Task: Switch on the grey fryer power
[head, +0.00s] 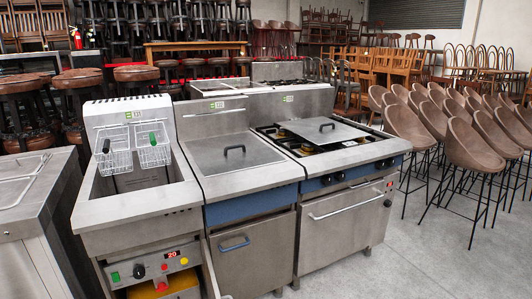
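The grey steel fryer (140,206) stands at the front left, with two wire baskets (115,161) hanging at its back, one with a black handle and one with a green handle. Its control panel (150,267) is low on the front. The panel carries a green switch (115,277), a black knob (139,271), a red display (172,254) that seems to read 20, a small yellow spot (184,261) and a red button (161,287). I cannot tell the switch's position. Neither of my grippers is in view.
A panel like an open door (211,270) juts out at the fryer's lower right. Clear floor (400,265) lies front right, before brown stools (470,150).

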